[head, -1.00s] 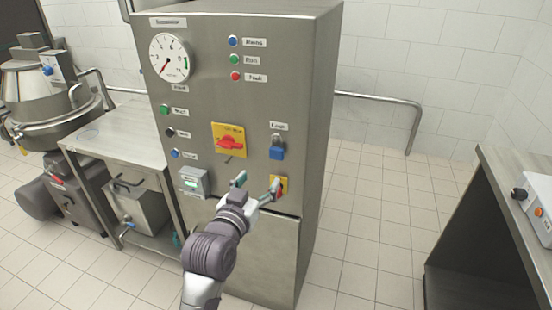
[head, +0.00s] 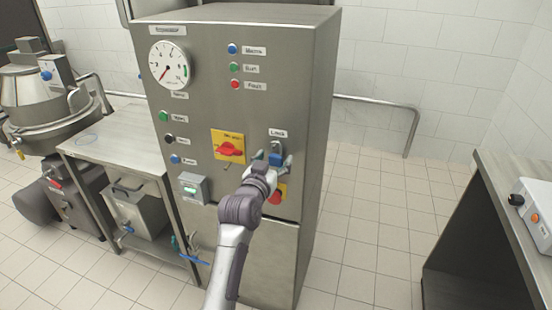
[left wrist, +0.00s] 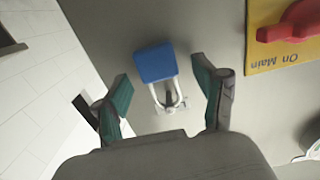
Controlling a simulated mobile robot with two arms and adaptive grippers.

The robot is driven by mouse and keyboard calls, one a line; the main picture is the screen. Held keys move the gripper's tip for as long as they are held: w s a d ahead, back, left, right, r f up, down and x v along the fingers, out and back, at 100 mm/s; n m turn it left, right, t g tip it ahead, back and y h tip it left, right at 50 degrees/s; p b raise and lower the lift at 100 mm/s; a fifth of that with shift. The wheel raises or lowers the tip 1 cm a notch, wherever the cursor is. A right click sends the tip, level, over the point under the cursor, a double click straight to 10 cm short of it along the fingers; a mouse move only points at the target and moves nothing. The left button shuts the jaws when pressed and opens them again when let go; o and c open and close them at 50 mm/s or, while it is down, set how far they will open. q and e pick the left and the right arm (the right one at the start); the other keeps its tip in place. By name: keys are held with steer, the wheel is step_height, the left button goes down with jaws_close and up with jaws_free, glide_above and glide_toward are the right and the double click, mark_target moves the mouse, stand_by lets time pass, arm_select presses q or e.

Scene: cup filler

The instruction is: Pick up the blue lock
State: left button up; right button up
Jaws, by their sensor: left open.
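The blue lock (head: 275,159) hangs by its metal shackle on the front panel of the steel cabinet, below a label. In the left wrist view the blue lock (left wrist: 155,62) shows its whole blue body and its shackle. My left gripper (head: 272,162) is at the lock, with its arm rising from below. In the left wrist view the left gripper (left wrist: 165,88) is open, one finger on each side of the lock, with gaps between fingers and lock. My right gripper is not in view.
A red rotary switch on a yellow plate (head: 228,146) is left of the lock. A red-and-yellow button (head: 277,195) is just below, partly behind my gripper. A steel table (head: 110,137) stands left, a counter (head: 505,190) right. Floor between is clear.

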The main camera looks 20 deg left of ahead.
arm_select(q)
steer(key=shift+w, duration=0.35)
steer(key=shift+c, duration=0.3)
jaws_close()
steer(key=shift+r, duration=0.2)
steer(key=shift+s+r, duration=0.1)
steer(key=shift+r, duration=0.5)
steer(key=s+b, duration=0.1)
steer(key=s, duration=1.7)
steer(key=shift+a+b, duration=0.3)
steer(key=shift+b, duration=0.05)
